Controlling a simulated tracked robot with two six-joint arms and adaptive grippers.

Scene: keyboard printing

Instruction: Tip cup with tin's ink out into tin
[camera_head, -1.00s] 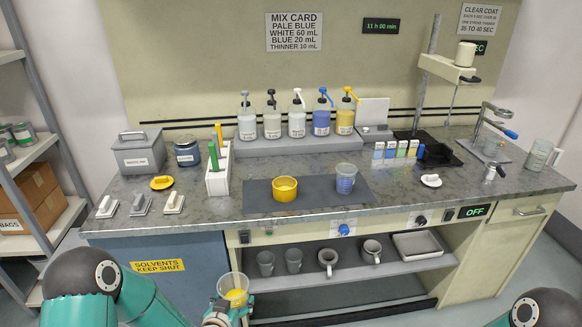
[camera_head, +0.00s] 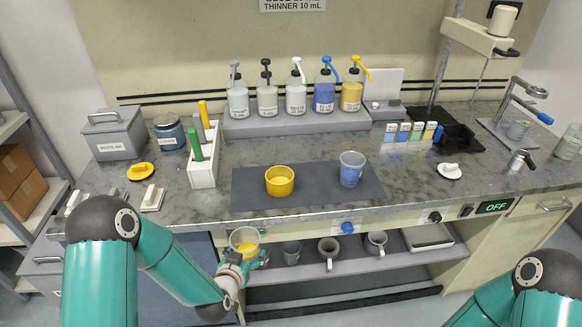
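A clear cup (camera_head: 243,238) with yellow ink inside is held by my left gripper (camera_head: 243,259), just in front of the bench's front edge. The cup looks about upright. My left gripper is shut on it. A yellow open tin (camera_head: 280,181) stands on the dark mat (camera_head: 318,199), behind and to the right of the held cup, apart from it. Its inside is only partly visible. A clear cup with blue contents (camera_head: 351,169) stands on the mat to the right of the tin. My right arm shows at the lower right, but its gripper is out of view.
Pump bottles (camera_head: 296,92) stand on a grey riser (camera_head: 290,124) at the back. A white holder (camera_head: 202,170) with coloured sticks stands left of the mat. A yellow lid (camera_head: 140,171) lies farther left. Mugs sit on the shelf (camera_head: 350,266) below. The mat's front strip is clear.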

